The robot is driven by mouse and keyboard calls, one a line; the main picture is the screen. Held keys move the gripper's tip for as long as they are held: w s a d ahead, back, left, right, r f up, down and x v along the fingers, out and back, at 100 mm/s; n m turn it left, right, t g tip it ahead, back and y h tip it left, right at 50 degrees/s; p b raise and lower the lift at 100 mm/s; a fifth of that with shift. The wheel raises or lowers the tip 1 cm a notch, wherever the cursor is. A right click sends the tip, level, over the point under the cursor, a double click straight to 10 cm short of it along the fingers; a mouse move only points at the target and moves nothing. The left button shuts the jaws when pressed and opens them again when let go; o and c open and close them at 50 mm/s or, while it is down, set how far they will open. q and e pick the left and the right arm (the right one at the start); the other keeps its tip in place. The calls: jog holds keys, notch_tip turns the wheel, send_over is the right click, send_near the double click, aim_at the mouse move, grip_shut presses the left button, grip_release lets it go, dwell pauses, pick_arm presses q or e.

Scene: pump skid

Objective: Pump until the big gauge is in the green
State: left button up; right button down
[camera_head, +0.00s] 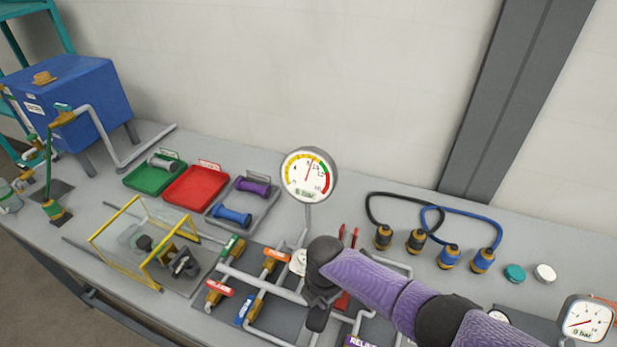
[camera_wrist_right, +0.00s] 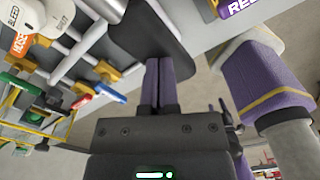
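The big gauge (camera_head: 309,175) stands upright on a post behind the pipework in the head view. Its dial has yellow, green and red bands. The needle points near the top, a little right, close to where yellow meets green; the exact side is too small to tell. My right gripper (camera_head: 318,315) is over the dark pipework plate in front of the gauge. My left gripper is not in view.
A smaller gauge (camera_head: 585,318) is at the far right. Coloured valve handles, including a red one (camera_head: 219,288), lie left of my right gripper. A clear yellow-framed guard (camera_head: 130,225), trays, and a blue tank (camera_head: 70,100) are further left. Hoses (camera_head: 405,196) lie at the right.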

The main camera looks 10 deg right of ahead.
notch_tip(320, 180, up, 9)
jog(key=p, duration=0.8)
jog(key=shift+r+p, duration=0.15)
jog(key=shift+p, duration=0.2)
notch_tip(320, 180, down, 10)
jog(key=b, duration=0.9)
jog(key=shift+r, duration=0.1)
notch_tip(320, 180, up, 10)
jog(key=p, duration=0.9)
